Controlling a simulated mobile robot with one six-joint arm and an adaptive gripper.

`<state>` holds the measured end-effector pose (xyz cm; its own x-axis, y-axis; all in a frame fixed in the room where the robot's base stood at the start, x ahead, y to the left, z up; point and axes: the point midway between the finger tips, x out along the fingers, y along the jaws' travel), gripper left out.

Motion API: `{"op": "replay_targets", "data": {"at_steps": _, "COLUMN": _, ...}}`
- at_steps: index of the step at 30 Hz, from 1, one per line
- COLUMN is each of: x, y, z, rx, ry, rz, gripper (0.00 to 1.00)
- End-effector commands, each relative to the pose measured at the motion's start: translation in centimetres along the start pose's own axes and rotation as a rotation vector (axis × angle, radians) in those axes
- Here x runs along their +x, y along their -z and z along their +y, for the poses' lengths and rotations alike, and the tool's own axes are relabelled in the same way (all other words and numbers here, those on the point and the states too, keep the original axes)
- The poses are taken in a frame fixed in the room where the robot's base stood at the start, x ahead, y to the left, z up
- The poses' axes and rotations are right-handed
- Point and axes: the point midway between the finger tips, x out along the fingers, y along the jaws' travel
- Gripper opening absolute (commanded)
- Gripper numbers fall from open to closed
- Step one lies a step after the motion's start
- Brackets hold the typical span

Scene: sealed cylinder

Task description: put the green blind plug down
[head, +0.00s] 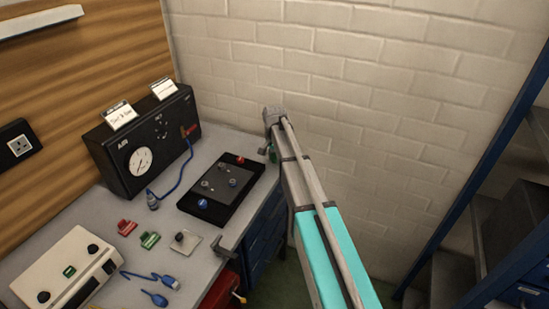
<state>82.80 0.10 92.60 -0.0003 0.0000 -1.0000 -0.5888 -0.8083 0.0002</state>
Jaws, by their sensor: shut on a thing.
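My arm reaches from the lower right up to the bench's far right corner. My gripper (266,150) hangs at its end, small and partly hidden by the arm. A small green piece, which looks like the green blind plug (273,155), shows at the fingers, and the gripper is shut on it. It is beside the back right corner of the black tray; whether it touches anything below cannot be told. The black tray (188,206) carries several small fittings, one with a blue top (202,204) and one red (240,160).
A black gauge box (141,161) stands at the back left, its blue hose ending at a grey fitting (153,201). Red (127,227) and green (150,240) pieces, a small plate (191,246) and a beige box (72,268) occupy the front. A brick wall (390,110) is behind.

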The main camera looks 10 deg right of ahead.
Motion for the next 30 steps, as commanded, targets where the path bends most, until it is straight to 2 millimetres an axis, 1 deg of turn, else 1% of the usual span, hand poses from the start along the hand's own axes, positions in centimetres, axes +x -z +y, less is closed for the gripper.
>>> {"op": "replay_targets", "data": {"at_steps": 5, "x": 0.1, "y": -0.01, "z": -0.01, "rx": 0.0, "ry": 0.0, "rz": 0.0, "gripper": 0.0}}
{"op": "replay_targets", "data": {"at_steps": 6, "x": 0.1, "y": -0.01, "z": -0.01, "rx": 0.0, "ry": 0.0, "rz": 0.0, "gripper": 0.51}}
{"op": "replay_targets", "data": {"at_steps": 10, "x": 0.09, "y": -0.01, "z": -0.02, "rx": 0.0, "ry": 0.0, "rz": 0.0, "gripper": 0.75}}
{"op": "replay_targets", "data": {"at_steps": 11, "x": 0.09, "y": -0.01, "z": -0.02, "rx": 0.0, "ry": 0.0, "rz": 0.0, "gripper": 0.78}}
{"op": "replay_targets", "data": {"at_steps": 23, "x": 0.05, "y": -0.02, "z": -0.03, "rx": 0.0, "ry": 0.0, "rz": 0.0, "gripper": 0.78}}
{"op": "replay_targets", "data": {"at_steps": 30, "x": -0.66, "y": -0.03, "z": -0.05, "rx": -0.001, "ry": 0.0, "rz": 0.0, "gripper": 0.78}}
